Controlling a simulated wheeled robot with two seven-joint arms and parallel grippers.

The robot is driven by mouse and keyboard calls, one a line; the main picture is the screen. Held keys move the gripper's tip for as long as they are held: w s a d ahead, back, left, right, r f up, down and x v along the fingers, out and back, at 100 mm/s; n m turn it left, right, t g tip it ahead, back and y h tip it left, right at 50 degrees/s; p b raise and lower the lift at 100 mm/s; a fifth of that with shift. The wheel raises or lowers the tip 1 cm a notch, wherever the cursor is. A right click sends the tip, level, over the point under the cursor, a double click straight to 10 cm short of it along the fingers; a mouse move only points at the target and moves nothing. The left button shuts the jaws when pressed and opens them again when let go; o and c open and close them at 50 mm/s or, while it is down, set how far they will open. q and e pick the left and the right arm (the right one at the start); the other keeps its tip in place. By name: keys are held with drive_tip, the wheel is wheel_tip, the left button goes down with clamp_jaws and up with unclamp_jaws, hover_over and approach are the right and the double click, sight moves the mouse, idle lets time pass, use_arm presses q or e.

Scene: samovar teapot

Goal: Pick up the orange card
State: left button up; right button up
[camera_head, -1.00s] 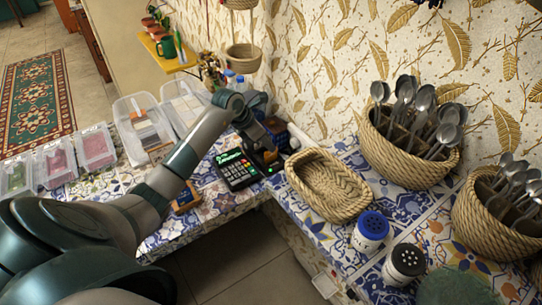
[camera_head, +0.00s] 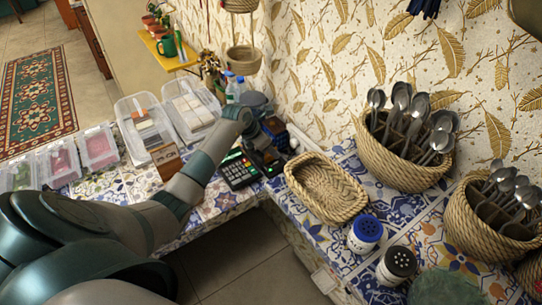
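My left arm reaches in from the left across the counter. Its dark gripper (camera_head: 268,157) is at the black card terminal (camera_head: 237,169), close to its right side. The fingers are small and dark, and I cannot tell whether they are open or shut. I cannot make out the orange card clearly; it may be hidden by my gripper. A brown wooden block (camera_head: 166,160) stands on the tiled counter, partly behind my arm. My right gripper is not in view.
A woven basket (camera_head: 325,187) lies right of the gripper. Spoon baskets (camera_head: 402,160) and shakers with blue (camera_head: 368,229) and black lids (camera_head: 400,262) stand further right. Clear plastic boxes (camera_head: 190,112) and bottles (camera_head: 233,88) are behind my arm. The patterned wall closes off the back.

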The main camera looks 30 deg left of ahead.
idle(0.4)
use_arm(q)
clamp_jaws()
drive_tip(key=shift+r, duration=0.15)
drive_tip(key=shift+a+r+b, duration=0.1)
drive_tip(key=shift+r+b, duration=0.4)
drive_tip(key=shift+r, duration=0.05)
drive_tip(key=s+d+r+b, duration=0.3)
drive_tip(key=d+r+b, duration=0.2)
drive_tip(key=d+r, duration=0.4)
drive_tip(key=shift+s+d+r, duration=0.3)
drive_tip(key=shift+d+r, duration=0.05)
drive_tip(key=shift+d, duration=0.8)
drive_tip(key=shift+r, duration=0.1)
